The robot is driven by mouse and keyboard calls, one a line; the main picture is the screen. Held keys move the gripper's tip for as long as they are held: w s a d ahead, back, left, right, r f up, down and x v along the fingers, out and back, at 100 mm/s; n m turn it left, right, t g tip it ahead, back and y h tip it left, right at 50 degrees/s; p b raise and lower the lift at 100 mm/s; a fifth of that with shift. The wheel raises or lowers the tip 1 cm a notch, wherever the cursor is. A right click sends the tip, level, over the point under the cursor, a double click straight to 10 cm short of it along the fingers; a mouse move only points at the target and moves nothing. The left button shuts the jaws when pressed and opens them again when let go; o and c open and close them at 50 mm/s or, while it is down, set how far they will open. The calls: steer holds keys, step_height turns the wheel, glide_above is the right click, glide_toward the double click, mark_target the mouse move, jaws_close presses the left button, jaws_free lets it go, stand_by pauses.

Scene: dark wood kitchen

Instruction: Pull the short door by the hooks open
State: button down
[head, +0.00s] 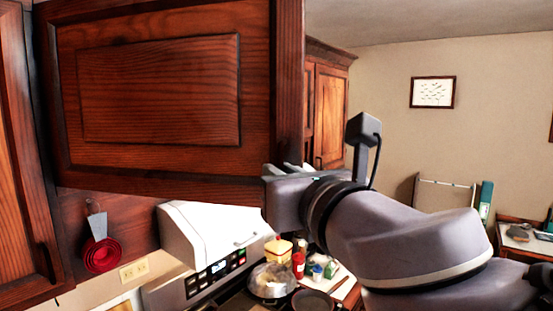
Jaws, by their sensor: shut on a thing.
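The short door (160,90) is a dark red-brown wooden cabinet door with a raised panel. It fills the upper left of the head view and stands swung out, its right edge nearer to me. Red measuring cups (102,254) hang from a hook on the wood below it, at the left. My gripper (284,170) is at the door's lower right corner and is shut on the door's edge or handle. The exact grip is hidden; no handle shows.
A white hooded appliance (212,232) stands below the door. A pot with a clear lid (271,281), bottles and jars sit close under my arm. A tall cabinet door (20,170) is at the left edge. The room at the right is open.

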steer(key=s+a+p, duration=0.2)
steer(key=s, duration=0.3)
steer(key=shift+s+r+p, duration=0.15)
steer(key=shift+s+p, duration=0.2)
steer(key=shift+a, duration=0.1)
